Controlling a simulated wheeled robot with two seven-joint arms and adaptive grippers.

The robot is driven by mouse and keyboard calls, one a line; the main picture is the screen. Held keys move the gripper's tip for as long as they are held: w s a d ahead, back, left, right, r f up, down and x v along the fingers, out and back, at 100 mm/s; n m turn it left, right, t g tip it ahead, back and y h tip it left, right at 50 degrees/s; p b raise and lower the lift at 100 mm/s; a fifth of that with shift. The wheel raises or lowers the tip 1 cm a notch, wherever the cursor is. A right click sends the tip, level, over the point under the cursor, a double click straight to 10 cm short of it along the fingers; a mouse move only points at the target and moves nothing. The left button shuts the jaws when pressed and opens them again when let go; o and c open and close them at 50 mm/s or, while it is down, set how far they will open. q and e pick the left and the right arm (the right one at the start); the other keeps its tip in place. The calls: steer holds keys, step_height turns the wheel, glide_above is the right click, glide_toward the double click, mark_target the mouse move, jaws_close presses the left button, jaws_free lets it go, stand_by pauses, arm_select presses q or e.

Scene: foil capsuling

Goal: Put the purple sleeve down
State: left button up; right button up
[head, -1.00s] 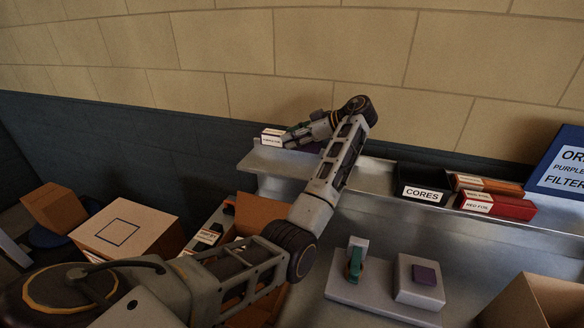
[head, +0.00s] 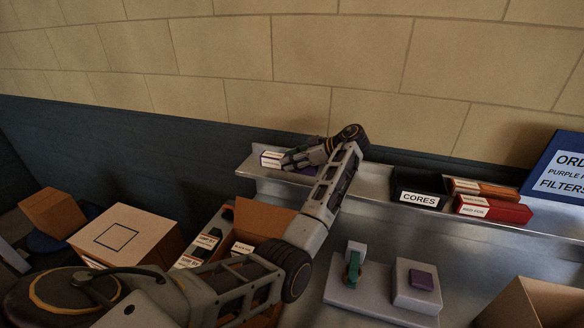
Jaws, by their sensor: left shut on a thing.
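The purple sleeve (head: 303,171) is a small box with a white labelled end. It is at the left end of the raised metal shelf (head: 262,176), very low over it or touching it; I cannot tell which. My left gripper (head: 289,160) is shut on the sleeve from above and to its right, and its fingers and wrist hide part of it. My right gripper is not in view.
A black bin labelled CORES (head: 418,184), a red box (head: 494,209) and an orange-brown box (head: 486,188) stand farther right on the shelf. A blue sign (head: 558,167) is at far right. Below are a fixture with a green part (head: 353,267), a block with a purple pad (head: 421,280) and cartons (head: 122,236).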

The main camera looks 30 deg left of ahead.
arm_select(q)
step_height(320, 180, down, 3)
steer(key=shift+r, duration=0.2)
steer(key=shift+f, duration=0.2)
steer(key=shift+f, duration=0.15)
steer(key=o, duration=1)
